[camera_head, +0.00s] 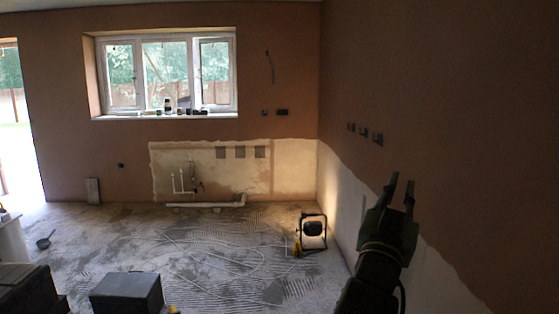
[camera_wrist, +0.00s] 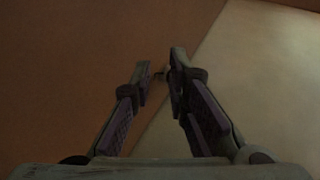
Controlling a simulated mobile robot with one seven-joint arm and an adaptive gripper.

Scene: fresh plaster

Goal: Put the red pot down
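My gripper (camera_head: 402,184) is raised at the right of the head view, in front of the plastered right wall. Its two fingers stand apart with a narrow gap between the tips. In the wrist view my gripper (camera_wrist: 160,70) shows both fingers, with the brown and pale wall behind them. A small dark spot shows between the tips, too small to make out. I see no pot between the fingers. No red pot can be made out in either view.
A work lamp (camera_head: 311,230) stands on the floor near the right wall. A dark grey box (camera_head: 127,292) is at the front left. A dark pan-like thing (camera_head: 45,241) lies on the floor at left. Small items line the windowsill (camera_head: 165,116). The middle floor (camera_head: 215,260) is mostly clear.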

